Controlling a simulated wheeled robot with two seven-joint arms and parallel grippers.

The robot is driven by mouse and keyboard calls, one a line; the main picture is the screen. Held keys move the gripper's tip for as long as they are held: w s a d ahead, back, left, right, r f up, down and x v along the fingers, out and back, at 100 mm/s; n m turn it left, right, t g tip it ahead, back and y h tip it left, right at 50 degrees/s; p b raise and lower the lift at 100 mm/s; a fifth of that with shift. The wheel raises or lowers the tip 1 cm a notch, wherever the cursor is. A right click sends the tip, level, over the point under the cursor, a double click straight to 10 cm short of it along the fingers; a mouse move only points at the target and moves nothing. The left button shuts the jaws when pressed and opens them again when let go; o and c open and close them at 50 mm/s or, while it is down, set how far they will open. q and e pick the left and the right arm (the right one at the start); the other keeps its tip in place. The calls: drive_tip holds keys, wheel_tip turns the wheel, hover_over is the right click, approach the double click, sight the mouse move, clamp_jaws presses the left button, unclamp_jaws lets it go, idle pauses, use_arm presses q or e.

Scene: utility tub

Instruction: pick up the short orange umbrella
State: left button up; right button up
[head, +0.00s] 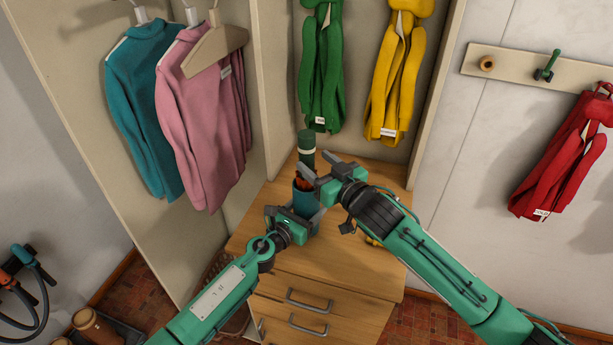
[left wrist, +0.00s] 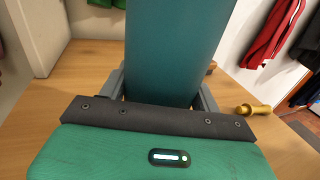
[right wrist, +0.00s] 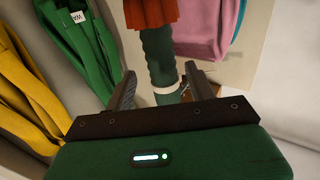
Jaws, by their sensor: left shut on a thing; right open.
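The orange umbrella (head: 302,184) stands upright in a teal tub (head: 304,201) on the wooden drawer unit. Its dark green handle with a white band rises above the rim. In the right wrist view its orange canopy (right wrist: 150,12) shows at the top, with the handle below. My right gripper (head: 315,166) is open just above the tub, its fingers spread to either side of the handle. I cannot tell whether they touch it. My left gripper (head: 293,212) is shut on the tub, whose teal wall (left wrist: 175,45) fills the space between its fingers. The umbrella's lower part is hidden inside.
The drawer unit (head: 275,245) has free top around the tub. A small brass-yellow object (left wrist: 255,109) lies on it. Green (head: 322,70) and yellow (head: 397,80) jackets hang behind, teal and pink ones at left. A red jacket (head: 565,155) hangs from a wall rack at right.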

sight(302, 151)
drive_tip(key=shift+x, duration=3.05)
drive_tip(key=shift+c, duration=0.3)
clamp_jaws()
drive_tip(key=shift+r, duration=0.2)
wheel_tip(302, 151, up, 18)
drive_tip(key=shift+f, duration=0.15)
use_arm(q)
drive_tip(key=o, duration=1.3)
use_arm(e)
drive_tip(key=shift+a, duration=0.1)
use_arm(q)
drive_tip(key=shift+o, duration=0.2)
drive_tip(key=shift+a, duration=0.1)
